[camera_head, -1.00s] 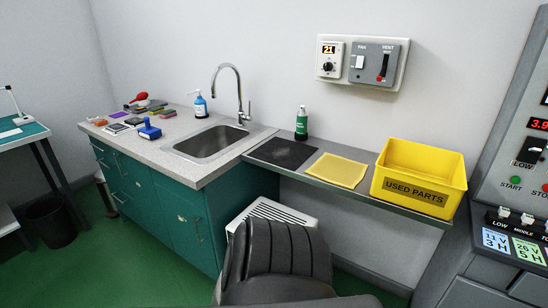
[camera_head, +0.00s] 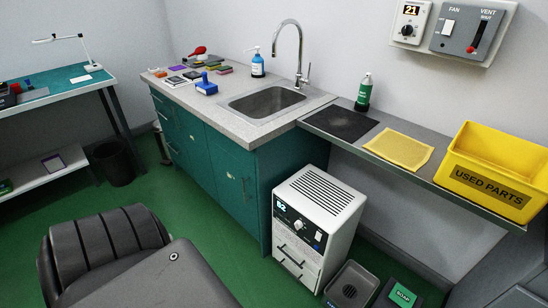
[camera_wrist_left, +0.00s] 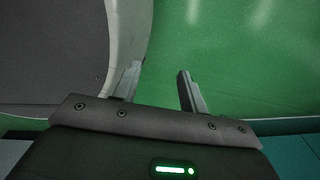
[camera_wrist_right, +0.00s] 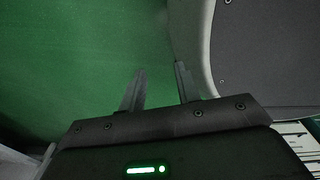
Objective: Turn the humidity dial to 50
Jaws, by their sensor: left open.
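A white floor unit (camera_head: 317,213) stands below the counter in the head view. Its dark front panel has a lit display (camera_head: 281,206) that seems to read 82. Neither gripper shows in the head view. My left gripper (camera_wrist_left: 160,88) is open and empty above the green floor in its wrist view. My right gripper (camera_wrist_right: 158,87) has its fingers apart, with nothing between them. The dial is in neither wrist view.
A grey bin (camera_head: 351,287) and a dark green-labelled bin (camera_head: 402,294) stand right of the unit. The teal cabinet (camera_head: 218,172) is on its left. A wall control (camera_head: 411,23) shows 21. Green floor (camera_head: 215,248) lies open in front.

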